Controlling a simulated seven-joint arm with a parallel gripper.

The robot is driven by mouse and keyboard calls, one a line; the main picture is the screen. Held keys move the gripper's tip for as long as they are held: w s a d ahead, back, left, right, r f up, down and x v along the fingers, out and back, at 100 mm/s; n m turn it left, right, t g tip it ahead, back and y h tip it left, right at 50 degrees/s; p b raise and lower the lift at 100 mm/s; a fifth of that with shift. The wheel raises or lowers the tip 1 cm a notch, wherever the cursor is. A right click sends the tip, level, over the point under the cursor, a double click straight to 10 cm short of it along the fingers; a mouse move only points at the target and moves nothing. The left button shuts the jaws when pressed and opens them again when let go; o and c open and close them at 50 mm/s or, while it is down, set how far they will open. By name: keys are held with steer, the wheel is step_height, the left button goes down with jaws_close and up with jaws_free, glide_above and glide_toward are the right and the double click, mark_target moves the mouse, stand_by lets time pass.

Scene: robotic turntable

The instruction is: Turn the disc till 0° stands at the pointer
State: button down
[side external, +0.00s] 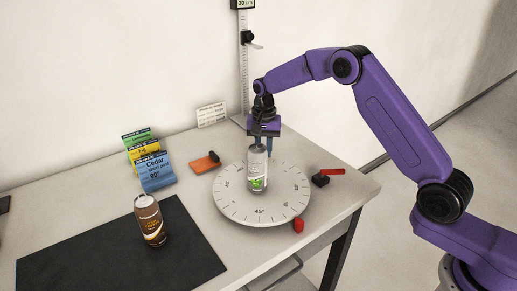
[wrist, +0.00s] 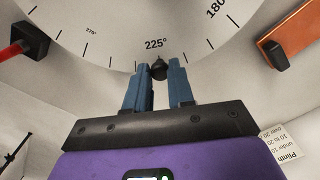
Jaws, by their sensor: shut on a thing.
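The pale disc (side external: 235,208) lies flat on the table with degree marks round its rim. In the side view 45° faces the front; in the wrist view 225° is beside the gripper on the disc (wrist: 110,30). A red piece (side external: 298,225) stands at the disc's front right rim and looks like the pointer; the mark exactly at it is too small to read. My gripper (wrist: 160,72) is shut on a small dark knob (wrist: 158,69) at the rim near 225°. In the side view my gripper (side external: 263,146) is behind the can, which partly hides its fingers.
A silver-green can (side external: 257,170) stands upright on the disc. A black block with a red bar (side external: 332,171) is right of it, an orange block (side external: 206,164) left. A brown can (side external: 150,221) stands on a dark mat (side external: 95,255). Coloured cards (side external: 152,168) stand behind.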

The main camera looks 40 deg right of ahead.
steer(key=shift+s+d+r+m, duration=0.1)
steer(key=shift+s+d+m, duration=0.2)
steer(key=shift+d+m, duration=0.25)
steer(key=shift+s, duration=0.1)
steer(key=c, duration=1)
jaws_free()
step_height(320, 180, up, 17)
steer(key=shift+r, duration=0.15)
